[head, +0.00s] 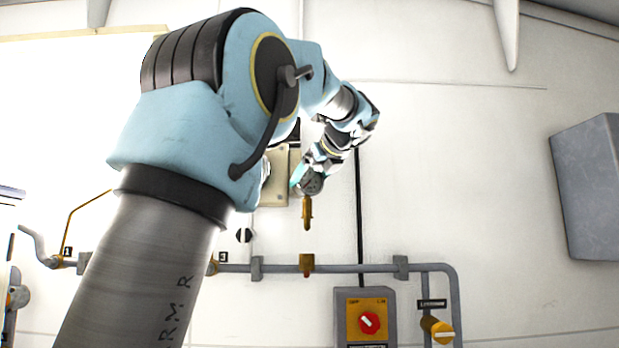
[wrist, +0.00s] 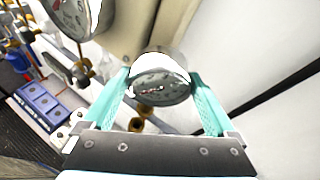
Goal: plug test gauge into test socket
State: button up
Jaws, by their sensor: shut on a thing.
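My gripper (head: 303,178) has its teal fingers shut on the test gauge (head: 313,185), a round dial with a brass stem pointing down. In the wrist view the gauge (wrist: 160,86) sits between both fingers, its dial facing the camera. A brass fitting on the grey pipe, which looks like the test socket (head: 306,264), lies below the stem in the head view. The stem tip is apart from it, with a clear gap. In the wrist view brass parts show just below the gauge; I cannot tell stem from socket there.
A grey pipe (head: 350,268) runs along the wall. Below it is a box with a red knob (head: 369,322), and to its right a yellow valve handle (head: 441,331). A grey cabinet (head: 590,188) is at far right. Another gauge (wrist: 74,14) shows in the wrist view.

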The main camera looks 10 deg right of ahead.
aim_at(309, 212)
jog(key=shift+f+b, duration=1.45)
jog(key=shift+f, duration=0.65)
jog(key=shift+f+b, duration=1.1)
jog(key=shift+f, duration=0.95)
dwell(0.5)
jog(key=o, duration=1.3)
jog(key=b+v, duration=0.2)
jog(key=v, duration=0.9)
